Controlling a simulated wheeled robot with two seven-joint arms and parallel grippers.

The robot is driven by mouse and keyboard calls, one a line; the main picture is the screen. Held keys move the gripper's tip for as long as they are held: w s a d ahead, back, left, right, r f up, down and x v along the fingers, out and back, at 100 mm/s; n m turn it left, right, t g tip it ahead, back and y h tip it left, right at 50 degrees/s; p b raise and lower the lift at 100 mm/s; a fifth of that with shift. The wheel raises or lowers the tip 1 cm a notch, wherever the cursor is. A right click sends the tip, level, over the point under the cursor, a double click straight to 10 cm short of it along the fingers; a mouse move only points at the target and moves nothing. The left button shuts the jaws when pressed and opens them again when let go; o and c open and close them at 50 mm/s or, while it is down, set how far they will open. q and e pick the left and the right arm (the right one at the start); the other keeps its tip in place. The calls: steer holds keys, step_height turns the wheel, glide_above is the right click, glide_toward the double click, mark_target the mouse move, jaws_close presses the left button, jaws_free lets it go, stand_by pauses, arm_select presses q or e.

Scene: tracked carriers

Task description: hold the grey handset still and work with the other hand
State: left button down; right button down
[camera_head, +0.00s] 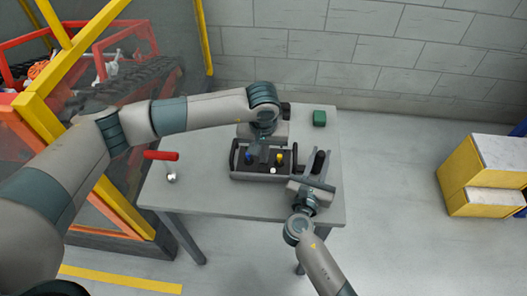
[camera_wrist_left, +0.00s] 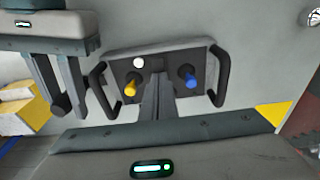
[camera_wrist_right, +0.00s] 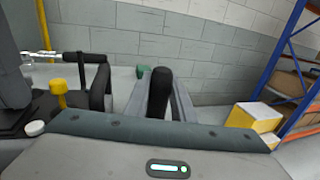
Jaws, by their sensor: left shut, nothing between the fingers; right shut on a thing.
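The grey handset (camera_head: 262,178) lies on the table, with black side handles, a blue stick (camera_head: 248,156), a yellow stick (camera_head: 279,158) and a white button (camera_head: 272,170). My left gripper (camera_head: 260,160) is shut and empty over the handset's middle; in the left wrist view its fingers (camera_wrist_left: 159,82) point between the yellow stick (camera_wrist_left: 130,86) and blue stick (camera_wrist_left: 188,76). Whether they touch the panel is unclear. My right gripper (camera_head: 318,153) is shut on a black upright grip (camera_wrist_right: 158,92) just right of the handset. Whether this grip joins the handset is hidden.
A green block (camera_head: 319,117) sits at the back right. A caged area with a yellow frame (camera_head: 47,128) borders the table's left. Yellow boxes (camera_head: 468,178) stand on the floor at right.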

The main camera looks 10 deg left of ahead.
arm_select(q)
steer(key=shift+w+f, duration=0.1)
steer(key=shift+f, duration=0.05)
stand_by(0.3)
steer(key=shift+s, duration=0.85)
steer(key=shift+r, duration=0.3)
step_height(320, 180, up, 14)
steer(key=s, duration=0.1)
steer(key=shift+s+f, duration=0.2)
steer(key=shift+s, duration=0.15)
